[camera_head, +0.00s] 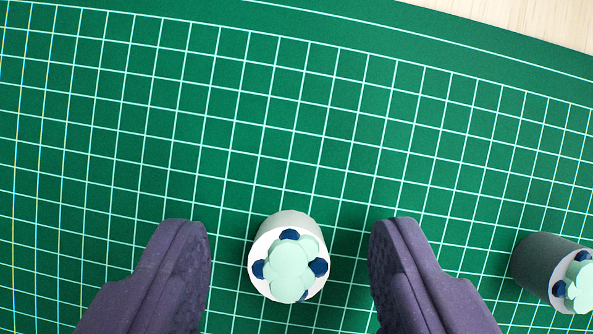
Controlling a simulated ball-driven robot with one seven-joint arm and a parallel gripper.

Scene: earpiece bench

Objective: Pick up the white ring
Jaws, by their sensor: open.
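A white ring (284,219), like a short cylinder, stands on the green mat at the lower middle. A mint, flower-shaped piece (291,270) with dark blue lobes sits at its top and covers most of its opening. My gripper (289,238) is open, with one dark purple finger on each side of the white ring. Gaps of green mat show between the ring and both fingers. I cannot tell how far the fingertips are above the mat.
A dark grey cylinder (541,262) with a pale end face and a similar mint and blue piece stands at the right edge, partly cut off. The green gridded cutting mat (230,110) is otherwise clear. Pale wood (545,18) shows at the top right.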

